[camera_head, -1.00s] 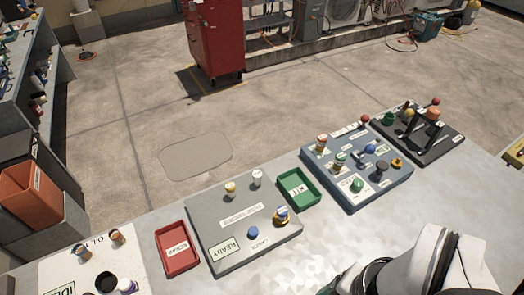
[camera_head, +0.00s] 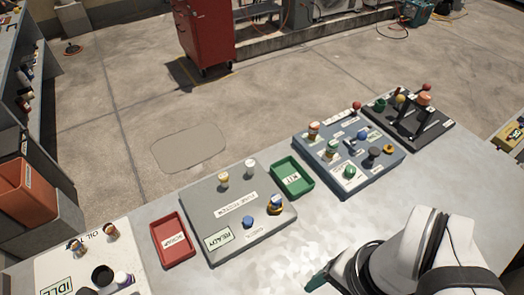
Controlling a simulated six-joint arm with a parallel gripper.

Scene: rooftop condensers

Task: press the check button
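A grey panel (camera_head: 221,192) lies on the bench between a red tray and a green tray. It has a blue button (camera_head: 248,222) near its front edge, with a small label (camera_head: 257,236) beside it that is too small to read surely. My white arm comes in at the lower right. A dark green tip (camera_head: 318,278), perhaps part of my gripper, shows at its left end, apart from the panel. The fingers cannot be made out.
The red tray (camera_head: 154,245) and the green tray (camera_head: 304,188) flank the panel. A blue-grey panel (camera_head: 352,176) with several knobs and a dark panel (camera_head: 440,133) with levers stand to the right. A white panel (camera_head: 65,265) is at the left. Bare bench lies in front.

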